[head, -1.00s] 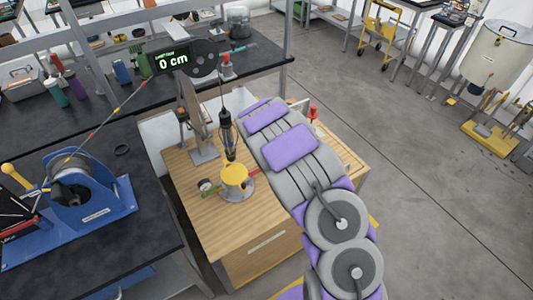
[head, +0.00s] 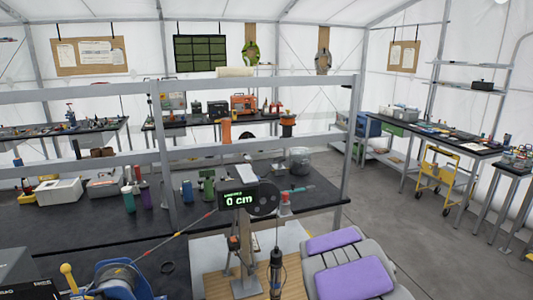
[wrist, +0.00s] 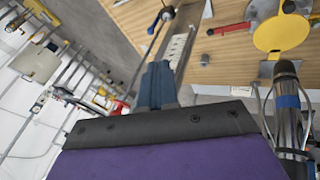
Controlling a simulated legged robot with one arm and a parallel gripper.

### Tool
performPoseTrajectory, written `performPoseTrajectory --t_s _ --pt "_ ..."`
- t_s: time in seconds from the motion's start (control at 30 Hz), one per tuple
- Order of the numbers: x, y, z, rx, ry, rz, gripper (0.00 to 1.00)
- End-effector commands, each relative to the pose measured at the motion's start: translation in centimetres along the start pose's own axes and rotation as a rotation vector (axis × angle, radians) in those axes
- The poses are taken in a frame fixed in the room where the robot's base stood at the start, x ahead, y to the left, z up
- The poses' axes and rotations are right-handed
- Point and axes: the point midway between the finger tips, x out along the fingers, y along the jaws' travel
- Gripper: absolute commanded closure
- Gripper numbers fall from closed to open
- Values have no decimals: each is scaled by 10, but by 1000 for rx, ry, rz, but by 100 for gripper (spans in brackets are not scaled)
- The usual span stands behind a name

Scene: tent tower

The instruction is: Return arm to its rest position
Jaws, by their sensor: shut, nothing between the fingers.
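My arm (head: 347,262) has grey links with purple pads and reaches forward from the bottom right of the head view, over the wooden-topped bench (head: 215,287). My gripper (wrist: 157,72) shows in the wrist view with its two blue-grey fingers together and nothing between them. It is hidden in the head view. A dark cylindrical tool with a blue band (wrist: 288,100) is close beside my gripper, on the right of the wrist view. I cannot tell whether they touch.
A stand with a "0 cm" display (head: 240,198) rises from the bench, left of my arm. The dark tool (head: 276,272) hangs beneath it. A yellow disc (wrist: 280,32) is above the tool in the wrist view. Clear floor (head: 410,235) lies to the right.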

Motion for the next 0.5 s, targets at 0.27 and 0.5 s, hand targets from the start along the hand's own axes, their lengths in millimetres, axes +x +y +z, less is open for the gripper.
performPoseTrajectory --t_s 0.27,0.5 --pt "-88 30 73 99 -150 -10 100" --pt "-155 24 147 142 -277 -94 100"
